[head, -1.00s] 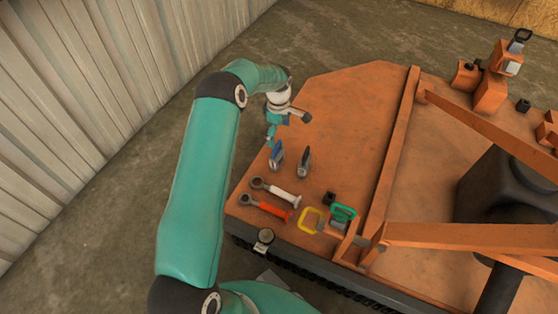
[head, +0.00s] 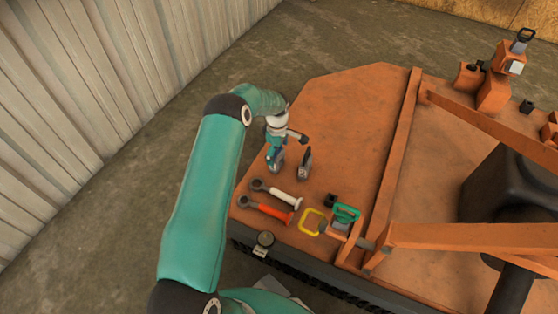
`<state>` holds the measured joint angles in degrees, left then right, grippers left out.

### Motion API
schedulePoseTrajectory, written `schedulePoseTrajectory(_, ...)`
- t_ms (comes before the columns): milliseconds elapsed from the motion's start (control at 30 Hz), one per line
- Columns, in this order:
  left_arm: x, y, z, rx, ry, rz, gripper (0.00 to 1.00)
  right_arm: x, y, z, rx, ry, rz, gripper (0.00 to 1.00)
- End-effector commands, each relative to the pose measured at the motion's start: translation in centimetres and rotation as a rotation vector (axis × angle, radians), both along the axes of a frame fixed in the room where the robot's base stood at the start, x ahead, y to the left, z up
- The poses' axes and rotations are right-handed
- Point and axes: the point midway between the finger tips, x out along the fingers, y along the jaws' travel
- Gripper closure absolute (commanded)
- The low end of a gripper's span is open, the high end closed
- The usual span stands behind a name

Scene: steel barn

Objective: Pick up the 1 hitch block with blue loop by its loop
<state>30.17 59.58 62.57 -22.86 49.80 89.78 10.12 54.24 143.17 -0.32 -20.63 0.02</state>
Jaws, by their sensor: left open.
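The hitch block with the blue loop (head: 277,166) stands on the orange deck, near its left edge, in the head view. It is a small grey block, and its loop is largely hidden behind my gripper. My left gripper (head: 273,152) is open and points down right at the loop. I cannot tell whether its fingers are around the loop or just in front of it. My right gripper is not in view.
A similar block with a dark loop (head: 304,163) stands close to the right. White-handled (head: 280,194) and orange-handled (head: 269,209) tools lie nearer, with yellow-looped (head: 312,220) and green-looped (head: 346,213) pieces beside them. The deck (head: 350,110) behind is clear.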

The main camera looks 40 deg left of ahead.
Motion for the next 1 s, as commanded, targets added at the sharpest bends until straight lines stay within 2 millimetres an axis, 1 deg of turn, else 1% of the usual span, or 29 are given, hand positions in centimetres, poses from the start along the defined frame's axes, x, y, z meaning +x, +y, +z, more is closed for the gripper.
schedulePoseTrajectory(67, 0.0, 0.0, 0.1, 0.0, -0.001, 0.0, 0.0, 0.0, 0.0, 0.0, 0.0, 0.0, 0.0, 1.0)
schedulePoseTrajectory(167, 0.0, 0.0, 0.1, 0.0, 0.0, 0.0, 0.15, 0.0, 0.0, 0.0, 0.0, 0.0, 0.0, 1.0)
schedulePoseTrajectory(500, 0.0, 0.0, 0.1, 0.0, -0.001, 0.0, 0.72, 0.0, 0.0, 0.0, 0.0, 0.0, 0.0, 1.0)
schedulePoseTrajectory(567, 0.0, 0.0, 0.1, 0.0, -0.001, 0.0, 0.81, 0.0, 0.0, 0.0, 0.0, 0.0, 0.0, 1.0)
schedulePoseTrajectory(833, 0.1, 0.0, 0.4, 0.001, -0.003, 0.0, 0.81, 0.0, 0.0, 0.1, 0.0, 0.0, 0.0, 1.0)
schedulePoseTrajectory(933, 0.2, 0.0, 1.1, 0.002, -0.004, 0.0, 0.81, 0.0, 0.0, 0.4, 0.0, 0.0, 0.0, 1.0)
schedulePoseTrajectory(1000, 0.2, 0.0, 2.0, 0.002, -0.005, 0.0, 0.81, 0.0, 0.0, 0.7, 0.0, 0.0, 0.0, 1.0)
